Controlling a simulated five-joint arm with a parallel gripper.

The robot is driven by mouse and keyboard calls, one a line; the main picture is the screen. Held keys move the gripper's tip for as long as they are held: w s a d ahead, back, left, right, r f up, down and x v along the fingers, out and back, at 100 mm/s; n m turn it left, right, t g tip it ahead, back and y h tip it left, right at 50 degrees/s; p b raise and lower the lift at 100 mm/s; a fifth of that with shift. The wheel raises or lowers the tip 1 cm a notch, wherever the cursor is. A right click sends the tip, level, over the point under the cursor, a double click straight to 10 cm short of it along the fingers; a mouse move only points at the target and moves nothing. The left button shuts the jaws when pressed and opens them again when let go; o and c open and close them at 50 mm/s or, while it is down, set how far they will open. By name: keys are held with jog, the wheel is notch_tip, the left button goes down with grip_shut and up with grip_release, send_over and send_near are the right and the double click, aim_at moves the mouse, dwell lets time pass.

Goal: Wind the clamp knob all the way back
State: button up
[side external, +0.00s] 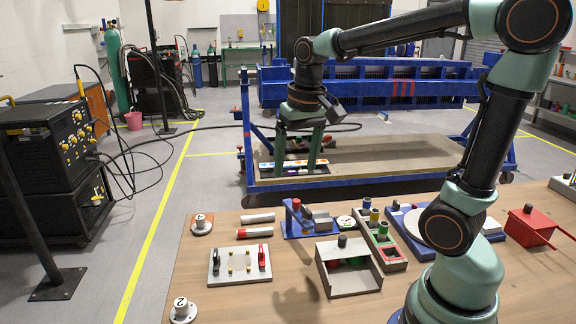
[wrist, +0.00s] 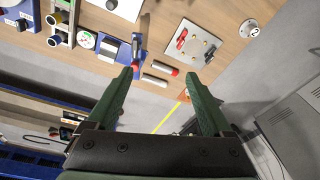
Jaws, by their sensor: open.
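A small blue clamp fixture (side external: 291,228) stands on the wooden table, with a red knob-like end (side external: 296,204) on its upright and a grey block beside it. I take this red part for the clamp knob; its thread and how far it is wound do not show. The fixture also shows in the wrist view (wrist: 136,44), near the top, beyond my left finger. My gripper (side external: 299,168) hangs with its green fingers pointing down, above and behind the table's far edge. In the wrist view my gripper (wrist: 160,73) is wide open and empty, apart from the fixture.
Bare wood (side external: 230,300) is at front left.

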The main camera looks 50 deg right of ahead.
jog(key=s+a+n+t, duration=0.3)
jog(key=s+a+n, duration=0.1)
jog(key=s+a, duration=0.1)
jog(key=shift+s+a+f+n+t, duration=0.2)
jog(key=shift+a+n+t, duration=0.05)
jog(key=shift+n+t, duration=0.15)
